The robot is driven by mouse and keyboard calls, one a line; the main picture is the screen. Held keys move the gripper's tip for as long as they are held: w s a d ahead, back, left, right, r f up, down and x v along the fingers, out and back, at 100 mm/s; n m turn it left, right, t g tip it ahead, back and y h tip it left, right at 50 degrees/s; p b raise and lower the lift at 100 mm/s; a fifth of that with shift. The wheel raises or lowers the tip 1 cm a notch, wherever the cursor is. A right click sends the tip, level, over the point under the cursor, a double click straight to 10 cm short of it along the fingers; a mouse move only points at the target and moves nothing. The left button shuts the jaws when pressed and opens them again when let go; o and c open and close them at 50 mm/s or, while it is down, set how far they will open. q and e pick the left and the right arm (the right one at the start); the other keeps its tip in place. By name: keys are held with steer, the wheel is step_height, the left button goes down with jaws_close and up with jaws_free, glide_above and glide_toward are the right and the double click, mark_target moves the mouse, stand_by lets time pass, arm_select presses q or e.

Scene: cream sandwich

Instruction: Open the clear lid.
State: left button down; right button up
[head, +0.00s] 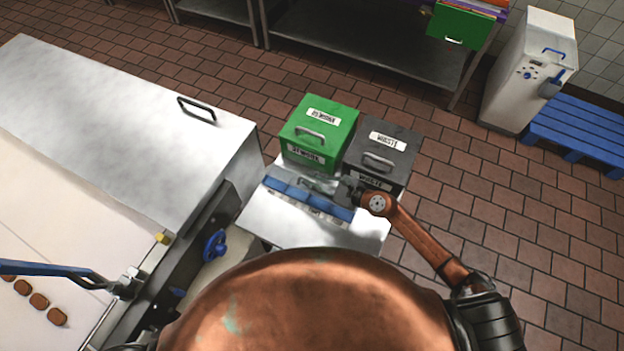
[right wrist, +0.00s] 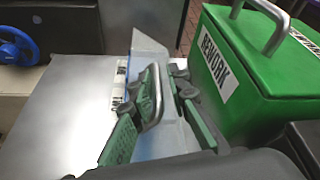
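The clear lid (right wrist: 152,48) shows as a pale, see-through panel in the right wrist view, with a curved metal handle (right wrist: 155,100) on it. In the head view, it lies over a blue-topped holder (head: 285,190) on a steel table, and its outline is hard to make out. In the right wrist view, the gripper's green-padded fingers (right wrist: 162,85) stand on either side of the handle, apart from each other. Contact with the handle is unclear. My left gripper is not in view.
A green rework box (head: 335,130) and a dark waste box (head: 395,145) stand close behind the holder. The steel table (head: 265,220) has bare room in front of it. A conveyor machine (head: 130,120) with a blue handwheel (head: 214,246) is on the left.

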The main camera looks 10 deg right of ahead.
steer(key=v, duration=1.2)
steer(key=shift+w, duration=0.1)
